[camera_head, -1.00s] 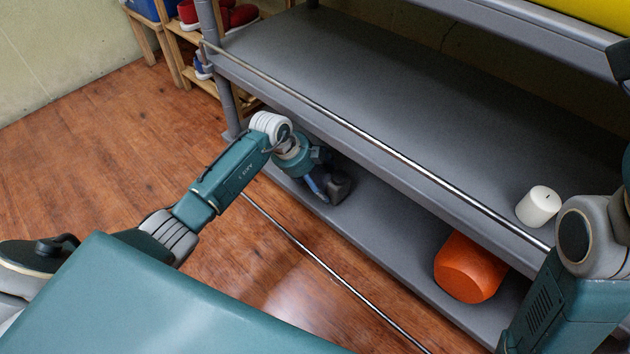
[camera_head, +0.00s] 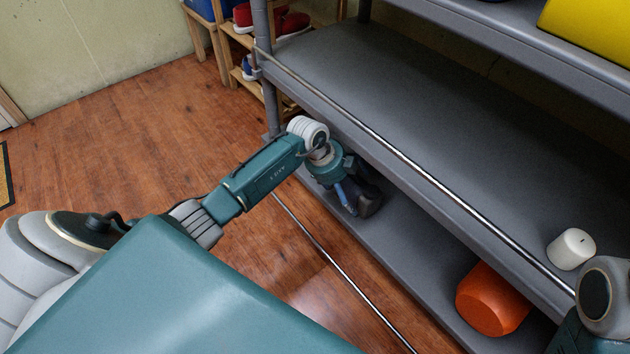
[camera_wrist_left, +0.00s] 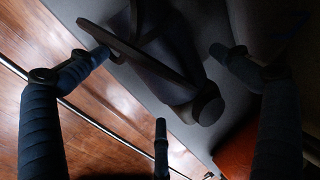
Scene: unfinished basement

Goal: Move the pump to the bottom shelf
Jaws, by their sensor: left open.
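The pump is a dark, nearly black object (camera_head: 369,197) on the bottom shelf (camera_head: 405,240) of the grey rack, close to its left end. In the left wrist view the pump (camera_wrist_left: 182,88) shows a long flat bar and a rounded end, dim in shadow. My left gripper (camera_head: 350,200) reaches in under the upper board and is open. In the left wrist view its fingers (camera_wrist_left: 160,62) are spread around the pump. Whether any finger touches it, I cannot tell. Part of the pump is hidden behind the gripper. My right gripper is out of view.
An orange container (camera_head: 493,300) sits on the bottom shelf to the right. A white candle (camera_head: 571,249) stands on the board above. Metal rails (camera_head: 420,191) run along the shelf fronts. A yellow object (camera_head: 590,30) is higher up. The wooden floor (camera_head: 110,150) is clear.

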